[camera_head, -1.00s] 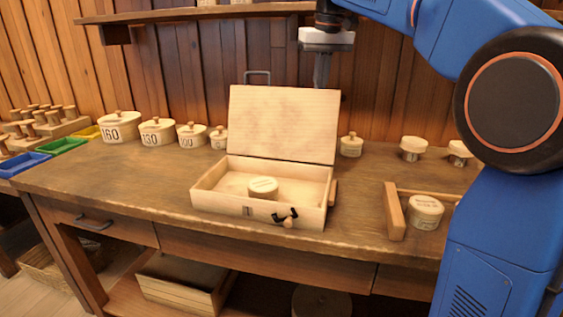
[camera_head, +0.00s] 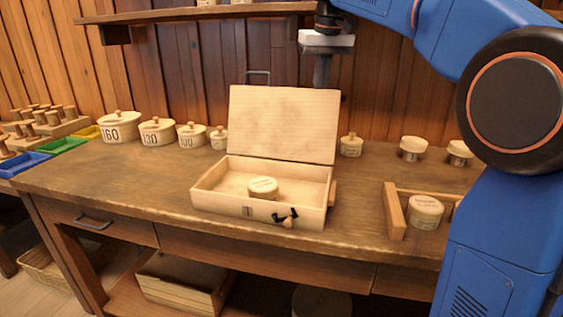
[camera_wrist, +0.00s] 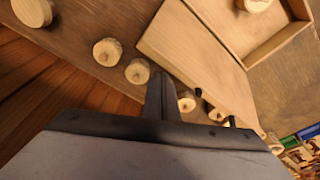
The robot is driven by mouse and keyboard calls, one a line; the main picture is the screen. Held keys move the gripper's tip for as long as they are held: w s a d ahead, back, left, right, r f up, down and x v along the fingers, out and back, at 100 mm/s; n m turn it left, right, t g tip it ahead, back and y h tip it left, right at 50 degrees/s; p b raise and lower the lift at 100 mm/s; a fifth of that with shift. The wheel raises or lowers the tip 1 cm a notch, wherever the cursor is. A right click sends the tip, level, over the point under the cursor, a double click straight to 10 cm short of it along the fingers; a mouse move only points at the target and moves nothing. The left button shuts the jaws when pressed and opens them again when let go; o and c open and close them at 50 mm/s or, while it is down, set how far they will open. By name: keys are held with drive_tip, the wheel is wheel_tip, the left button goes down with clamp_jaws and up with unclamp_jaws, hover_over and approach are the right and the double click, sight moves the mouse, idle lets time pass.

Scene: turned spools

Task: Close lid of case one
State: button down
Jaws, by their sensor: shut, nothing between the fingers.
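The wooden case (camera_head: 210,201) stands on the workbench with its lid (camera_head: 283,124) raised, leaning slightly back. A round labelled wooden piece (camera_head: 263,188) sits inside the case. A dark latch (camera_head: 285,217) is on the front wall. My gripper (camera_head: 322,78) is behind and above the raised lid, at its upper right, its fingertips partly hidden by the lid. In the wrist view my gripper (camera_wrist: 162,95) is shut and empty, with the lid (camera_wrist: 200,60) just beyond it. I cannot tell whether it touches the lid.
Lidded round boxes marked with numbers (camera_head: 118,127) line the bench's back left. Small round pieces (camera_head: 351,145) stand at the back right. A wooden holder (camera_head: 394,212) with a round piece is right of the case. A shelf (camera_head: 200,13) hangs above.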

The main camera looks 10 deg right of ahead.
drive_tip(key=shift+f, duration=1.45)
drive_tip(key=shift+s, duration=0.15)
drive_tip(key=s+a, duration=0.3)
drive_tip(key=s, duration=0.5)
drive_tip(key=shift+a, duration=0.35)
idle(1.5)
drive_tip(key=shift+s, duration=0.1)
idle(0.3)
drive_tip(key=shift+r, duration=0.15)
wheel_tip(320, 180, up, 8)
idle(1.3)
